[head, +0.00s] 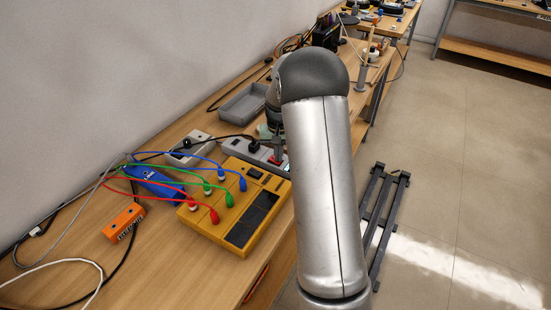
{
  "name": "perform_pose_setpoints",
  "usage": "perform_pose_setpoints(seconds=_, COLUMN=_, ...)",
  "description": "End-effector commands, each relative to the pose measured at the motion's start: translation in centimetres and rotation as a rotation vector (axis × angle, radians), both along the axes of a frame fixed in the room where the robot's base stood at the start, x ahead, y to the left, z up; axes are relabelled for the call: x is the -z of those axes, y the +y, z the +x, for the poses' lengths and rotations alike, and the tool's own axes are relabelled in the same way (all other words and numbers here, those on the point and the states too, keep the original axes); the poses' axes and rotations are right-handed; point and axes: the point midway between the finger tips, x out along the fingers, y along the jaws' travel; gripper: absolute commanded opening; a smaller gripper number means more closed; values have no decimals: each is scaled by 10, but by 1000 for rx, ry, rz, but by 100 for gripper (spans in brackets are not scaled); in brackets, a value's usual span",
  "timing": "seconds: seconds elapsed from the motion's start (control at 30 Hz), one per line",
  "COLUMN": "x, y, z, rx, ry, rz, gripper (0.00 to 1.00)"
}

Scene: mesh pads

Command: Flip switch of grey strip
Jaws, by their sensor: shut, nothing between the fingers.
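The grey strip (232,147) lies on the wooden bench, just behind the yellow box, with a black plug in it. A small red part, likely its switch (284,159), shows at its right end beside my arm. My gripper (278,151) points down at that right end, close to the red part. It is shut and empty. My arm covers part of the gripper and the strip's far right end, so I cannot tell whether the fingertips touch the switch or which way it is set.
A yellow box (262,185) with red, green and blue cables stands in front of the strip. A blue device (155,182), an orange block (123,222) and a pale socket box (188,150) lie left. A grey tray (243,103) sits behind.

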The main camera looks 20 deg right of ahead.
Motion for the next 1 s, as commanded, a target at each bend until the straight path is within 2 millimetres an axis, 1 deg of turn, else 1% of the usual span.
perform_pose_setpoints(seconds=0.2, x=-20, y=0, z=0, rx=0, ry=0, rz=0, gripper=0)
perform_pose_setpoints(seconds=0.73, x=-63, y=0, z=1, rx=-1, ry=-1, rz=0, gripper=0)
perform_pose_setpoints(seconds=0.83, x=-68, y=0, z=1, rx=-1, ry=-2, rz=-1, gripper=0)
perform_pose_setpoints(seconds=1.0, x=-67, y=0, z=0, rx=-1, ry=-1, rz=0, gripper=0)
